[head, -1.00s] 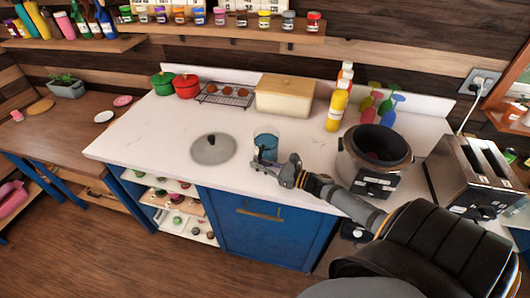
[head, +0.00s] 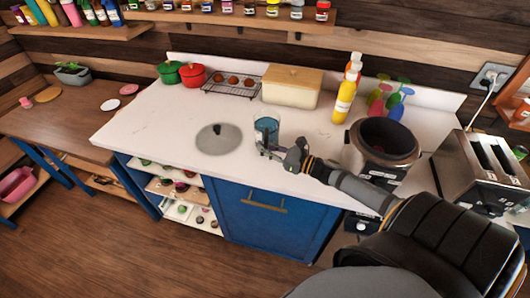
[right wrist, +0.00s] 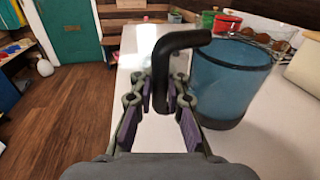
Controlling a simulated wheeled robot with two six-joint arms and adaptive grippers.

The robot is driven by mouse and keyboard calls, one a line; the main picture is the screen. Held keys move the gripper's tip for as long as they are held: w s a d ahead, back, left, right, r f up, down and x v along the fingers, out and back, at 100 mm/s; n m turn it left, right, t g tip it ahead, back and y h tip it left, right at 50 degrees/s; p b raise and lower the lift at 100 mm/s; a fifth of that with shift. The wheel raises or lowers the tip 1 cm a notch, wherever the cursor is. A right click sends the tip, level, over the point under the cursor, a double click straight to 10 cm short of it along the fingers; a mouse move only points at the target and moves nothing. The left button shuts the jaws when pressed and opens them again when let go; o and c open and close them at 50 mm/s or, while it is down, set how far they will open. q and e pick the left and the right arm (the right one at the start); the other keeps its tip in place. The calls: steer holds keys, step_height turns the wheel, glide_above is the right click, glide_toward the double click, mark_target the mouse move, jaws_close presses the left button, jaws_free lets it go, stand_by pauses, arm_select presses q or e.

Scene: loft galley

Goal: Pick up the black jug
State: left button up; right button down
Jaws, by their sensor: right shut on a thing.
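The jug (head: 266,127) has a see-through blue body and a black handle. It stands upright at the front of the white counter, right of a grey lid. It also shows large at the right in the right wrist view (right wrist: 228,85). My right gripper (head: 275,148) is shut on the handle, at the body's near right side. In the right wrist view the fingers (right wrist: 160,100) sit on both sides of the black handle. I cannot tell for sure whether the jug's base is clear of the counter. My left gripper is not in view.
The grey lid (head: 219,138) lies left of the jug. A cooker pot (head: 385,140), yellow bottle (head: 344,103) and toaster (head: 475,170) stand to the right. A bread box (head: 291,88), a rack and two small pots line the back. The counter's left part is clear.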

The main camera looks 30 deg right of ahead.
steer(key=s+a+r+p, duration=0.6)
steer(key=s+r+p, duration=0.4)
steer(key=s+p, duration=0.2)
steer(key=shift+s+a, duration=0.15)
steer(key=shift+a, duration=0.15)
